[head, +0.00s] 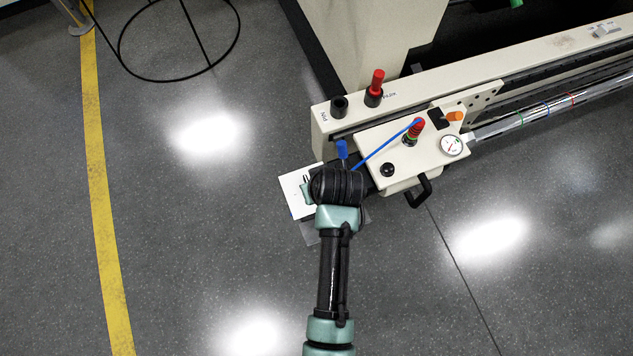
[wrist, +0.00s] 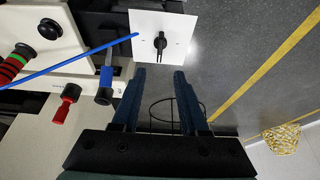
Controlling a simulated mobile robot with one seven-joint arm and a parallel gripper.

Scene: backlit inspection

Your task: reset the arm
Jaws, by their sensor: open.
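My gripper (wrist: 160,78) is open, with a clear gap between its two dark blue fingers and nothing between them. In the head view my arm reaches up from the bottom edge, and the wrist hides most of the gripper at the left end of a cream machine rail (head: 322,122). A white square plate (wrist: 178,22) with a black fitting (wrist: 160,42) at its middle lies beyond the fingertips in the wrist view. The plate also shows left of my wrist in the head view (head: 291,183). I cannot tell how far the fingertips are from it.
A cream carriage (head: 374,146) beside my wrist carries a red knob (head: 416,127), a gauge (head: 452,145) and a blue cable (head: 382,151). A blue-handled pin (head: 342,149) and a red-handled pin (head: 376,82) stand close by. Open grey floor lies left, with a yellow line (head: 98,190).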

